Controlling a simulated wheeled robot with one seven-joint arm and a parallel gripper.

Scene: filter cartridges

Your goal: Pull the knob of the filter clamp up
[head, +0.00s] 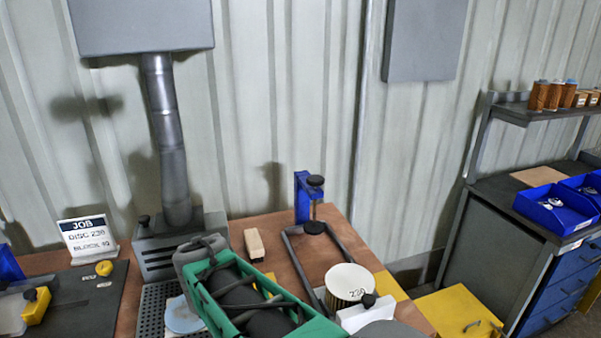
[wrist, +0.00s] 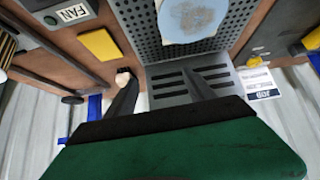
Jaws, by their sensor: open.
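The filter clamp (head: 302,199) is a blue upright at the back of the brown bench, with a black knob (head: 315,181) on top and a black pad (head: 314,227) below it. A grey rail frame (head: 291,255) extends forward from it. In the wrist view a blue part at the left edge (wrist: 94,107), partly hidden, looks like the clamp. My gripper (wrist: 160,77) is open and empty, its two dark fingers apart over the perforated plate and slotted grey box. It is left of the clamp and apart from it. In the head view its fingertips are hidden.
A white round container marked 230 (head: 349,281) stands at the frame's front. The slotted grey box (head: 173,246) carries a duct. A pale blue disc (wrist: 192,20) lies on the perforated plate (wrist: 236,38). A JOB sign (head: 88,235) stands left.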

